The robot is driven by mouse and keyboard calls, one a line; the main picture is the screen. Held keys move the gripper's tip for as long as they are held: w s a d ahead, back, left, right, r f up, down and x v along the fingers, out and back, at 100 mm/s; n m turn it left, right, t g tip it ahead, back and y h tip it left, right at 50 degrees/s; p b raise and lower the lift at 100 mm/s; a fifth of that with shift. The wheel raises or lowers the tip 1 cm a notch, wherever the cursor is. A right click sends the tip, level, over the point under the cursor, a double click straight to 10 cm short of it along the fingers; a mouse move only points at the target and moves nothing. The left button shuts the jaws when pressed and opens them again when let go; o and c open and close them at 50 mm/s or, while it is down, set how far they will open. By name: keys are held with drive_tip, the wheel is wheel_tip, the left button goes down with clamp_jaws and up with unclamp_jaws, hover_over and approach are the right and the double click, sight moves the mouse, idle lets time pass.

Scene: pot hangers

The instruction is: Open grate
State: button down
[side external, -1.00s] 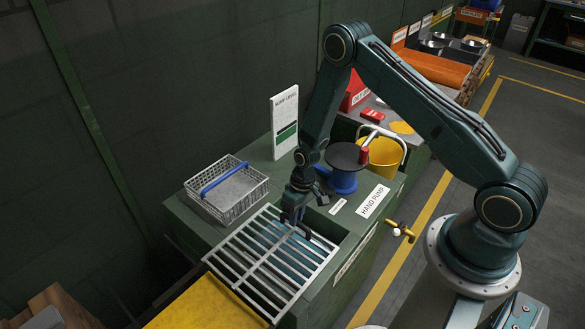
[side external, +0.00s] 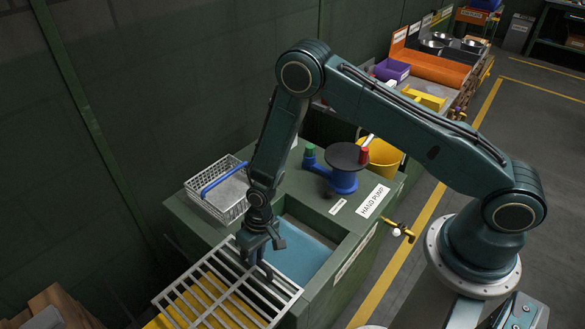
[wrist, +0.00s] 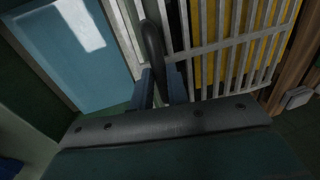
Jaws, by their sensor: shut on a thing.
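The pale metal grate (side external: 222,293) lies shifted to the lower left, largely over a yellow surface. A dark looped handle (wrist: 153,45) stands up at its edge in the wrist view. My gripper (side external: 260,257) is shut on this handle at the grate's upper right edge. The grate's bars also show in the wrist view (wrist: 235,50). The sump opening with blue water (side external: 300,252) lies uncovered to the right of my gripper. The water also shows in the wrist view (wrist: 62,50). My wrist hides part of the grate's far edge.
A wire basket (side external: 222,203) with a blue handle stands on the green bench behind my gripper. A blue hand pump (side external: 343,180) and a yellow bucket (side external: 385,160) stand to the right. A brass tap (side external: 399,230) sticks out at the bench's right side.

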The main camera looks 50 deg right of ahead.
drive_tip(key=c, duration=1.4)
unclamp_jaws()
drive_tip(key=shift+o, duration=0.2)
drive_tip(key=shift+r, duration=0.15)
wheel_tip(320, 180, up, 13)
drive_tip(key=d, duration=0.2)
drive_tip(key=shift+d+r, duration=0.15)
drive_tip(key=shift+d, duration=0.2)
